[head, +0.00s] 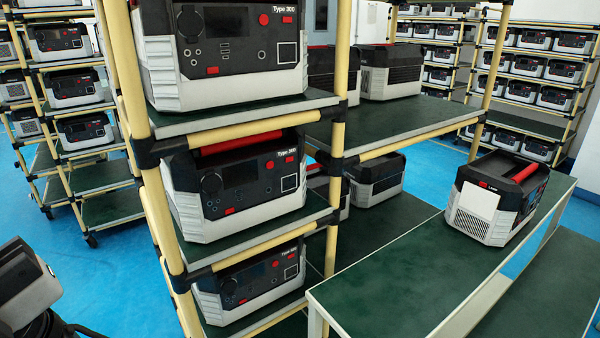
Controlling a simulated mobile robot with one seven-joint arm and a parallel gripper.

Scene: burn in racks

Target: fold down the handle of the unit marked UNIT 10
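No marking reading UNIT 10 is legible, so I cannot tell which unit carries it. A black and light-grey unit (495,200) stands on the green bench at right, its vented side towards me. Its red-gripped handle (525,172) lies along the top; I cannot tell whether it is raised or folded. My gripper is not recognisable in view; only part of my arm shows at lower left.
The near rack (150,190) has cream posts and holds a Type 300 unit (225,50) above and another unit (255,280) below. The bench (390,275) is bare in front of its unit. More loaded racks stand behind, left and right. Blue floor shows between them.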

